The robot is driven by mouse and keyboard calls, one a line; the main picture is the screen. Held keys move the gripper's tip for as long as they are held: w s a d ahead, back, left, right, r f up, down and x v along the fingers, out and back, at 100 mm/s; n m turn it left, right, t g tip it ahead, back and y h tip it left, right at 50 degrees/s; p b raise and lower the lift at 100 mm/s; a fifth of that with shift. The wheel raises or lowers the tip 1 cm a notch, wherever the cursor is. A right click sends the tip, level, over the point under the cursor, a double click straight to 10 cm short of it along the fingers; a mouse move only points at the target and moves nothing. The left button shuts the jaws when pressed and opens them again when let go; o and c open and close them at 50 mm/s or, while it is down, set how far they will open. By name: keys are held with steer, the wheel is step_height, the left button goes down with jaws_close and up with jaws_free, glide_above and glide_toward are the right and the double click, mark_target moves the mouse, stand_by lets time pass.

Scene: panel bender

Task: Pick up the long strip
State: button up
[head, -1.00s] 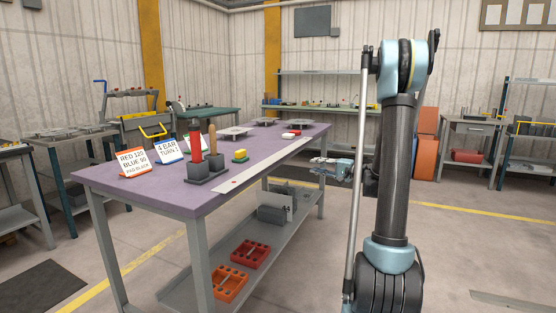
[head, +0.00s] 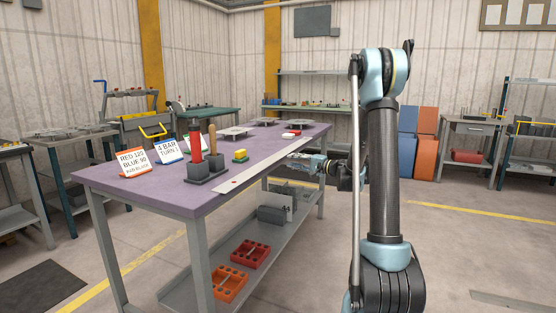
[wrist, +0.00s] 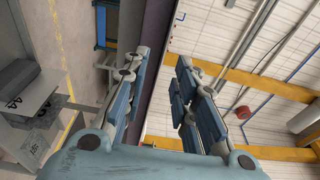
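The long strip (head: 250,177) is pale and thin. It lies flat along the near right edge of the purple table (head: 150,191). In the head view my gripper (head: 291,158) is at that edge, beside the middle or far part of the strip, and partly covers the view of it. In the wrist view my gripper (wrist: 160,57) is open, its two fingers well apart with nothing held between them. The table edge runs between the fingers there. I cannot tell whether the gripper touches the strip.
Several things stand on the table: sign cards (head: 133,162), a dark holder with red and wooden handles (head: 204,168), a yellow block (head: 240,156) and grey plates (head: 236,132). Red (head: 250,253) and orange (head: 229,283) trays sit on the lower shelf.

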mark_target(279, 157)
steer(key=shift+x, duration=2.65)
steer(key=shift+w+r, duration=0.1)
steer(key=shift+r, duration=0.05)
jaws_close()
